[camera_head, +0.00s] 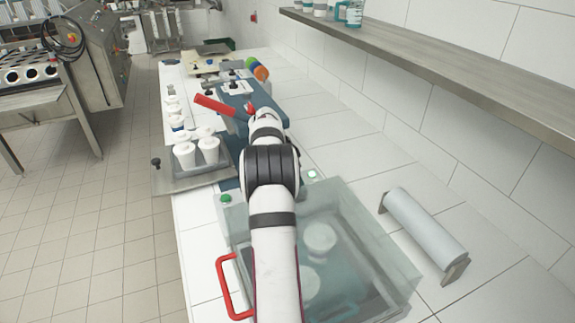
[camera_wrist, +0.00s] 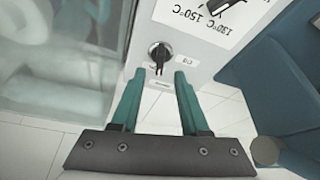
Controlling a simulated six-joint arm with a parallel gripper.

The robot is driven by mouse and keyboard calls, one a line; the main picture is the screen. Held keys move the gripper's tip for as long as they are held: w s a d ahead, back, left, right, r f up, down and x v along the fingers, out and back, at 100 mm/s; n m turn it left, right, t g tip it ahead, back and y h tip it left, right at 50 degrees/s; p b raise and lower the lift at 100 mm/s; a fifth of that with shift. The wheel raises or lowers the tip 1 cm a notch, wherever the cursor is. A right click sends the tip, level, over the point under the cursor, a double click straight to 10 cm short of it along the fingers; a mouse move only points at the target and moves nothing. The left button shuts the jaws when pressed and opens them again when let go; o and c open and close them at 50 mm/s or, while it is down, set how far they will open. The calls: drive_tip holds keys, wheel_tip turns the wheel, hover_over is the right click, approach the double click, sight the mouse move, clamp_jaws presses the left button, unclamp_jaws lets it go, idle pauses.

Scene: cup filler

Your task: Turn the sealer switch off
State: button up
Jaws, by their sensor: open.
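In the wrist view a black rotary switch (camera_wrist: 159,57) sits on the light grey side panel of the sealer (camera_wrist: 184,52). A small label is beside the knob, and a temperature label (camera_wrist: 212,18) reading 130°C and 150°C is further along the panel. My gripper (camera_wrist: 159,76) is open, with its two green fingers pointing at the switch. In the head view my arm covers the switch and the gripper.
A clear-lidded box (camera_head: 345,235) with a red handle (camera_head: 229,287) stands in front, with white cups inside. A tray of white cups (camera_head: 197,150) is at the left. A roll of film (camera_head: 425,232) lies at the right. A shelf (camera_head: 440,65) runs along the wall.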

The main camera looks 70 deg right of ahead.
drive_tip(key=v, duration=1.1)
drive_tip(key=shift+r, duration=0.4)
drive_tip(key=shift+a, duration=0.1)
